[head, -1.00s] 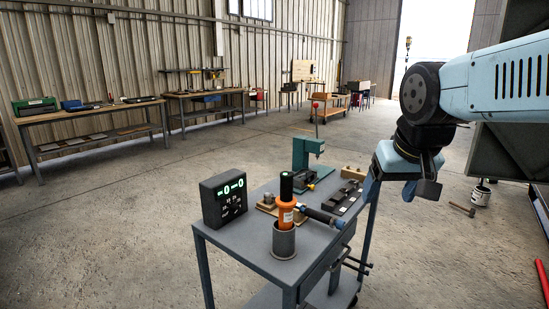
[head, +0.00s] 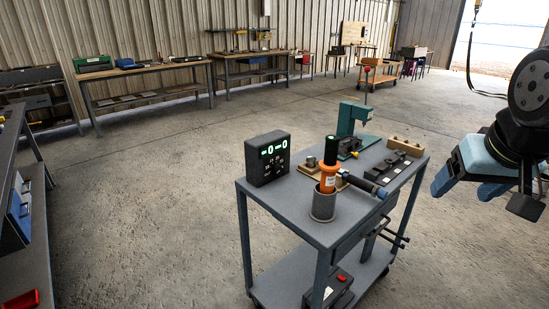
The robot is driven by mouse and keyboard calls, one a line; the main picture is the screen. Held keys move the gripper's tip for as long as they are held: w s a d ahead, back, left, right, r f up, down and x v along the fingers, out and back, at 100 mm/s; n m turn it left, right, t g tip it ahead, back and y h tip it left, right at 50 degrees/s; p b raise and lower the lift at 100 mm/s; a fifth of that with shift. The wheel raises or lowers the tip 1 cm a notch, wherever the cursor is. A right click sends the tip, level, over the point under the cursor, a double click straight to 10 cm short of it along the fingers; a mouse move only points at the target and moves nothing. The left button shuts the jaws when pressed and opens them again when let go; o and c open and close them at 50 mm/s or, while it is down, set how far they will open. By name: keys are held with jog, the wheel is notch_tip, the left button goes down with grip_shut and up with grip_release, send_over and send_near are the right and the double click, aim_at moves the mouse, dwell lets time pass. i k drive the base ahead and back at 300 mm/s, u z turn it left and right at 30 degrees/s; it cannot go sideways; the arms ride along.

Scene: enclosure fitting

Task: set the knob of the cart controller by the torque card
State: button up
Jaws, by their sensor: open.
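I cannot pick out the torque card. An orange and black tool (head: 328,175) stands in a grey cup (head: 322,205) in front of and right of the controller. My gripper (head: 497,196) is open and empty at the right edge, beyond the cart's right side and well apart from the controller.
A teal press (head: 352,128), a wooden block (head: 404,145) and a dark tray (head: 393,167) crowd the cart's rear and right. A dark box with a red button (head: 330,288) sits on the lower shelf. Another bench edges in at far left. Open floor lies between.

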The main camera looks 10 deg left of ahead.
aim_at(277, 169)
jog(key=z, duration=0.65)
jog(key=i, duration=0.2)
jog(key=z, duration=3.4)
jog(key=i, duration=0.2)
jog(key=z, duration=1.15)
jog(key=k, duration=0.45)
jog(key=z, duration=0.05)
